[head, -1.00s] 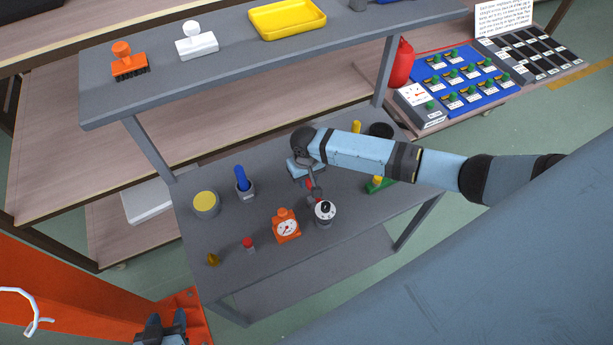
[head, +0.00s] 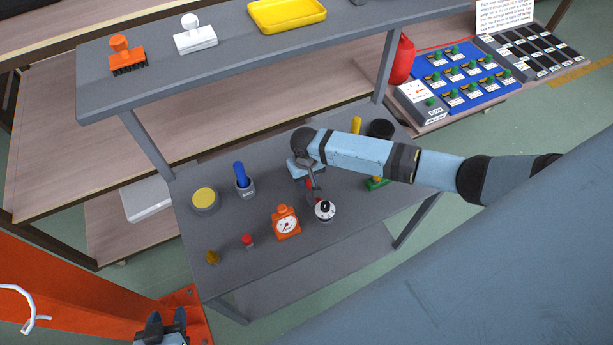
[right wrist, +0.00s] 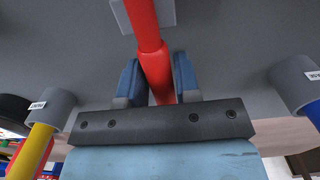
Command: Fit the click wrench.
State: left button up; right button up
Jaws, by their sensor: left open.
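A red-handled tool (right wrist: 154,70) stands between the two fingers of my right gripper (right wrist: 158,78) in the right wrist view. The fingers sit close on both sides of the handle and look closed on it. The tool's far end reaches a grey base piece; I cannot read a label, so I cannot tell whether it is the click wrench. In the head view my right gripper (head: 312,183) is over the middle of the lower grey shelf (head: 262,195), and my wrist hides most of the red tool. My left gripper (head: 167,325) is open and empty at the bottom left, off the shelf.
Around the right gripper stand an orange dial gauge (head: 286,223), a round black-and-white knob device (head: 325,210), a blue-handled tool in a holder (head: 243,178) and a yellow-topped pot (head: 204,199). An upper shelf (head: 220,55) overhangs behind. A cart post (head: 387,68) stands nearby.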

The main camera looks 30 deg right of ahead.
jog(key=o, duration=0.3)
jog(key=shift+o, duration=0.2)
notch_tip(320, 180, up, 14)
jog(key=shift+w, duration=0.2)
jog(key=shift+f, duration=0.1)
